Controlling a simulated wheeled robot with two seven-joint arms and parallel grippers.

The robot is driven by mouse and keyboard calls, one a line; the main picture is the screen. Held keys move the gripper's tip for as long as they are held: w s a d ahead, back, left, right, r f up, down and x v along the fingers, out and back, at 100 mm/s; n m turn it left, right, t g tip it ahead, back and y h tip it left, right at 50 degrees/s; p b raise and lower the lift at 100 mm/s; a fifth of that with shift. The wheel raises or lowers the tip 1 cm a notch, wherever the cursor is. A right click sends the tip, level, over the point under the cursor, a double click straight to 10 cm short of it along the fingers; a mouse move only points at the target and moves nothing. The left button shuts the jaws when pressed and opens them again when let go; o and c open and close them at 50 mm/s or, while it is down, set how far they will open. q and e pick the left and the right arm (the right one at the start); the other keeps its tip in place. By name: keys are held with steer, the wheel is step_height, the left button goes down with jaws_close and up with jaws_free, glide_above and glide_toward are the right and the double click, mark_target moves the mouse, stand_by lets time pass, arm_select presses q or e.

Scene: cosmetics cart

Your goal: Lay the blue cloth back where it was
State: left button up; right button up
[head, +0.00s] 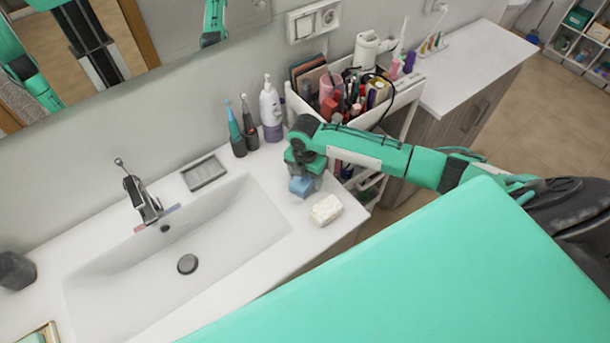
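The blue cloth (301,187) is a small folded block at the right end of the white sink counter. My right gripper (305,177) points down right above it, at its upper edge. The fingertips are too small and partly hidden, so I cannot tell whether they are shut on the cloth. I also cannot tell whether the cloth rests on the counter or is just above it. My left gripper is not in view.
A pale speckled block (326,209) lies just in front of the cloth. A white pump bottle (271,108) and toothbrushes (250,125) stand behind. A crowded cart (412,90) is at right; the sink basin (235,215) is left. A soap dish (204,173) lies behind the basin.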

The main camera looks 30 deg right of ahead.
mark_target(305, 176)
steer(key=shift+r, duration=0.1)
step_height(305, 176, up, 12)
steer(key=b, duration=0.4)
stand_by(0.6)
